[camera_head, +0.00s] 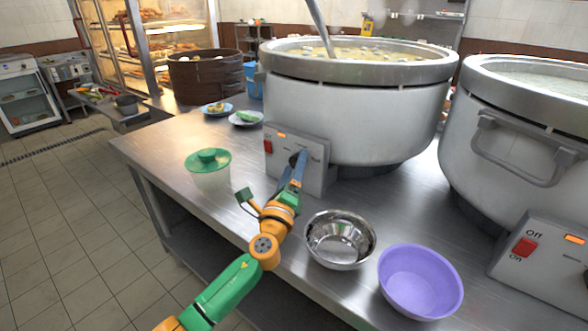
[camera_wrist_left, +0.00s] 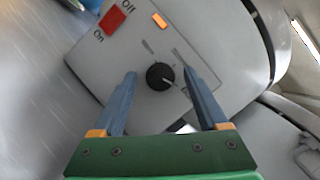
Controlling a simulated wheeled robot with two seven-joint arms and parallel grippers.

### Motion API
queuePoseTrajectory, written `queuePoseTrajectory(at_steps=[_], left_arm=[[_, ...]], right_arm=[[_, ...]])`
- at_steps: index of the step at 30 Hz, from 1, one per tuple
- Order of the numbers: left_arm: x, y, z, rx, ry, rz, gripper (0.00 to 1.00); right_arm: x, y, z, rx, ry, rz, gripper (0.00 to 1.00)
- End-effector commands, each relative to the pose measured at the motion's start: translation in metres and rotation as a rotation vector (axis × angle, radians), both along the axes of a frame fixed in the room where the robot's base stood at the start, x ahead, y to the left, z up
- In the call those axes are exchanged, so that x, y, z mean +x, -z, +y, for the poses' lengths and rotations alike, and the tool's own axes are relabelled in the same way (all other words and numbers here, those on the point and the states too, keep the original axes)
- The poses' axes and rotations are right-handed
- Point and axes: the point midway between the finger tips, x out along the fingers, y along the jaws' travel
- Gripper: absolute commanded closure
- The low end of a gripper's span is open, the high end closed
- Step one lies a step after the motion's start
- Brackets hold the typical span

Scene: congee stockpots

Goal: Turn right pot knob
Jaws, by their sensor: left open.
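Two large metal stockpots stand on the steel counter: the left pot (camera_head: 350,115) with congee and the right pot (camera_head: 520,140), cut off by the frame edge. The left pot's control box (camera_head: 315,170) has a red switch and a black knob (camera_head: 294,159). My left gripper (camera_head: 299,162) is open at this knob. In the left wrist view the black knob (camera_wrist_left: 160,76) lies between the two spread blue fingers, with gaps on both sides. The right pot's control box (camera_head: 545,265) shows a red switch and an orange lamp.
A steel bowl (camera_head: 340,240) and a purple bowl (camera_head: 420,281) stand on the counter right of my left arm. A green-lidded container (camera_head: 208,168) stands to the left. Two small plates and a dark round steamer (camera_head: 205,76) are behind.

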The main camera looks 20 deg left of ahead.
Motion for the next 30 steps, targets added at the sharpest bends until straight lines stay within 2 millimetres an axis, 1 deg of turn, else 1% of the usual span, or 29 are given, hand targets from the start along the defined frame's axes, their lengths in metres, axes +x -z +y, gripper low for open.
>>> queuePoseTrajectory(at_steps=[5,6,8,9,11,12,13,14,19,23,26,30], left_arm=[[0.000,0.000,0.000,0.000,0.001,0.001,0.24],[0.000,0.000,0.000,-0.001,0.000,0.000,0.35],[0.000,0.000,0.000,0.000,0.000,0.000,0.51],[0.000,0.000,0.000,0.000,0.001,0.001,0.62],[0.000,0.000,0.000,-0.001,0.000,0.000,0.78],[0.000,0.000,0.000,-0.001,0.001,0.001,0.89],[0.000,0.000,0.000,-0.001,0.000,0.000,0.97],[0.000,0.000,0.000,-0.001,0.001,0.001,1.00],[0.000,-0.001,0.000,-0.007,0.000,0.004,1.00],[0.000,-0.002,0.000,-0.039,0.000,0.014,1.00],[0.000,-0.004,-0.001,-0.085,0.001,0.031,1.00],[0.000,-0.007,-0.001,-0.179,0.001,0.065,1.00]], right_arm=[[0.000,0.000,0.000,0.000,0.000,0.000,0.50],[0.000,0.000,0.000,0.000,0.000,0.000,0.50],[0.000,0.000,0.000,0.000,0.000,-0.001,0.50],[0.000,0.000,0.000,0.000,0.000,-0.001,0.50],[0.000,0.000,0.000,0.000,0.000,-0.001,0.50],[0.001,0.000,0.000,0.000,0.000,-0.001,0.50],[0.001,0.000,0.000,0.000,0.000,-0.001,0.50],[0.001,0.000,0.000,0.000,0.000,-0.001,0.50],[0.001,-0.002,0.000,0.000,0.000,-0.002,0.50],[0.001,-0.008,0.000,0.000,0.000,-0.002,0.50],[0.001,-0.015,0.000,0.001,0.000,-0.003,0.50],[0.001,-0.030,0.000,0.001,0.000,-0.003,0.50]])
